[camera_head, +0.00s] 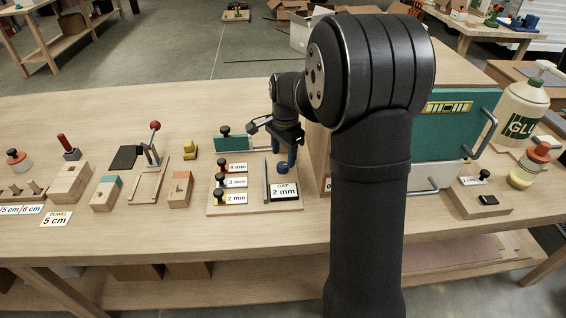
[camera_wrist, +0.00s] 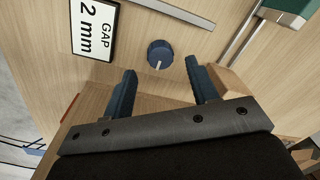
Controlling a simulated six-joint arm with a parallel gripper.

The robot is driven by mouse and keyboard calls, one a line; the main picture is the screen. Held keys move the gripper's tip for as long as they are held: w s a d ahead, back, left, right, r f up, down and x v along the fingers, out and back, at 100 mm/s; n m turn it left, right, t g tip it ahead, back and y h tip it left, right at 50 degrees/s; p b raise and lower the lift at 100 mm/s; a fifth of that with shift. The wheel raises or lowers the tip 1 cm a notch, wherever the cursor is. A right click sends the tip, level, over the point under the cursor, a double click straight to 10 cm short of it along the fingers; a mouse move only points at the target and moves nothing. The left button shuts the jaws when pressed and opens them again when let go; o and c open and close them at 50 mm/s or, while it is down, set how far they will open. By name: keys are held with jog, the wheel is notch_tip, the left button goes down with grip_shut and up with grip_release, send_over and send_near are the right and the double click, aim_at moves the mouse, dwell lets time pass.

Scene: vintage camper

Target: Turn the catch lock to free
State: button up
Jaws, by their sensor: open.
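A round blue knob (camera_wrist: 160,52) with a pale pointer line is in the wrist view, beside a white "GAP 2 mm" card (camera_wrist: 94,28). The knob (camera_head: 283,170) also shows in the head view on a wooden board, below my fingers. No legible label names it as the catch lock. My gripper (camera_wrist: 161,68) is open, with its two blue fingers apart and the knob visible between and beyond their tips. Nothing is between the fingers. In the head view my gripper (camera_head: 285,153) points down over the board.
A wooden box with a teal panel (camera_head: 450,130) stands right of my arm. A small block with a black part (camera_head: 488,200) is at right. My arm hides part of the bench.

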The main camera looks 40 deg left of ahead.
aim_at(283, 165)
jog(key=shift+a+f, duration=0.1)
jog(key=shift+f, duration=2)
jog(key=c, duration=1)
